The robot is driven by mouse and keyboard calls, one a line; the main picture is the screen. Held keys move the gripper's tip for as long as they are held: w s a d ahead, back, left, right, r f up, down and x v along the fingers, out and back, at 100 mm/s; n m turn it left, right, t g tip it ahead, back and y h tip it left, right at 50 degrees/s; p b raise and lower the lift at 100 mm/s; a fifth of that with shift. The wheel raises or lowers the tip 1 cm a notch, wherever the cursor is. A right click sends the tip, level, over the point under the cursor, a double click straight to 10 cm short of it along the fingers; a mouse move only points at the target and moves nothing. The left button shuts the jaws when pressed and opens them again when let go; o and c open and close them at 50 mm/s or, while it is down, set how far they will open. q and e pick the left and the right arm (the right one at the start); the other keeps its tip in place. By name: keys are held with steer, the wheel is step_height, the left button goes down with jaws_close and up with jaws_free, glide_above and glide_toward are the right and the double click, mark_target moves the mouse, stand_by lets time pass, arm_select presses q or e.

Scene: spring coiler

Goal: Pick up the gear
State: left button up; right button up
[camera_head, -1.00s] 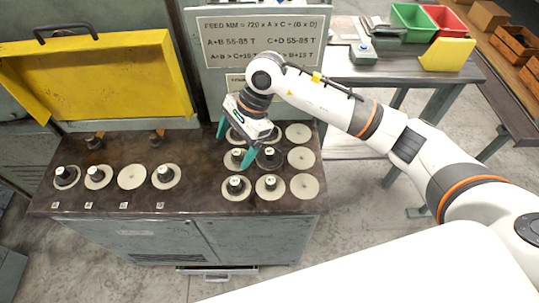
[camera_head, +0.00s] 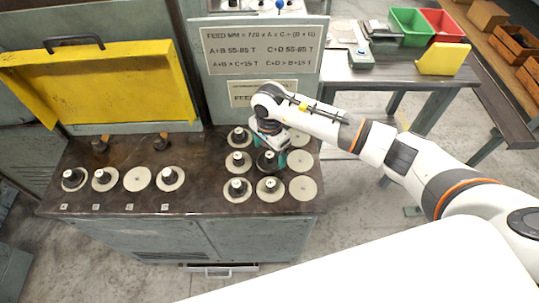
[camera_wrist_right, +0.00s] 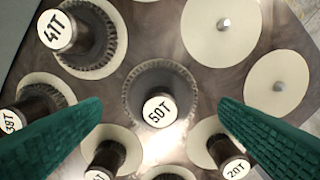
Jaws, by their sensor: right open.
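A dark toothed gear with a white cap marked 50T (camera_wrist_right: 160,100) sits on a pale disc on the bench, in the middle of the wrist view. In the head view it is the dark middle gear (camera_head: 266,164), partly hidden by my gripper. My right gripper (camera_head: 272,158) points down over it. Its green fingers are open, one on each side of the 50T gear in the wrist view (camera_wrist_right: 161,108). No grip on it shows. A gear marked 41T (camera_wrist_right: 80,38) sits at the upper left of the wrist view. My left gripper is not in view.
Several other capped gears stand close around, including 20T (camera_wrist_right: 234,165) and 38T (camera_wrist_right: 30,110). Bare discs (camera_wrist_right: 222,28) lie to the right. More gears stand in a row at left on the bench (camera_head: 205,170). A sign panel (camera_head: 262,50) rises behind.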

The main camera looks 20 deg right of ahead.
mark_target(269, 154)
steer(key=shift+f, duration=1.2)
steer(key=c, duration=1.3)
step_height(269, 154, up, 9)
steer(key=shift+w+b, duration=0.1)
steer(key=shift+b, duration=1.1)
arm_select(q)
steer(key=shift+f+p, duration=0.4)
steer(key=shift+p, duration=0.05)
arm_select(e)
steer(key=shift+r, duration=1.75)
